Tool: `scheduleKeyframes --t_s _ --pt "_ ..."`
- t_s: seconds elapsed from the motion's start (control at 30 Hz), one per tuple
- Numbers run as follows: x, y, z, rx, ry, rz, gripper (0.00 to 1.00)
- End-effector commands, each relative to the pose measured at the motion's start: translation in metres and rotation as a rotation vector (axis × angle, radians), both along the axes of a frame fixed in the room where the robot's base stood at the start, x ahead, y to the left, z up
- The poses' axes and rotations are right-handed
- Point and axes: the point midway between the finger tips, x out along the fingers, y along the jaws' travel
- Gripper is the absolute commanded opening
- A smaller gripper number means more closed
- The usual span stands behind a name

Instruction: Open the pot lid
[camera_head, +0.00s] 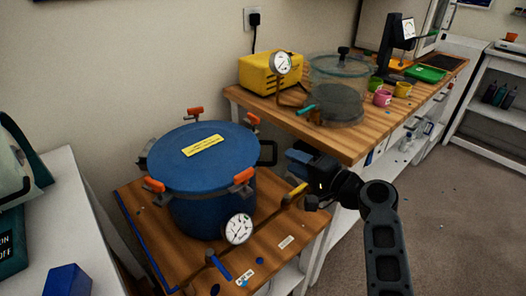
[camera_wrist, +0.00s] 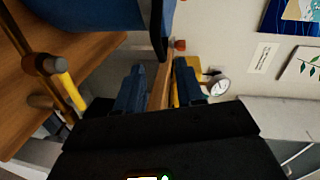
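The blue pot (camera_head: 196,214) stands on a low wooden stand at the left. Its round blue lid (camera_head: 190,165), with a yellow label, sits on top. Several orange-ended clamps, such as the front right one (camera_head: 243,177), stand around the rim; I cannot tell whether each is fastened. A black handle (camera_head: 268,153) is on the pot's right side; it also shows in the wrist view (camera_wrist: 158,30). My gripper (camera_head: 298,160) is right of the pot, near that handle. In the wrist view its two fingers (camera_wrist: 160,78) are apart with nothing held between them.
A gauge (camera_head: 238,229) and a pipe valve with a yellow handle (camera_head: 295,194) are at the pot's front. The wooden workbench (camera_head: 345,143) behind holds a yellow pump (camera_head: 262,72), a clear chamber (camera_head: 338,78) and cups. A white surface (camera_head: 75,205) is at left. Floor at right is open.

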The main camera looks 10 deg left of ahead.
Motion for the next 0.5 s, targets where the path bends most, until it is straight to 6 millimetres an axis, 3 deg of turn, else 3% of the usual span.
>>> scheduleKeyframes --t_s 0.5 --pt "0.041 0.052 -0.010 0.001 0.000 0.000 0.38"
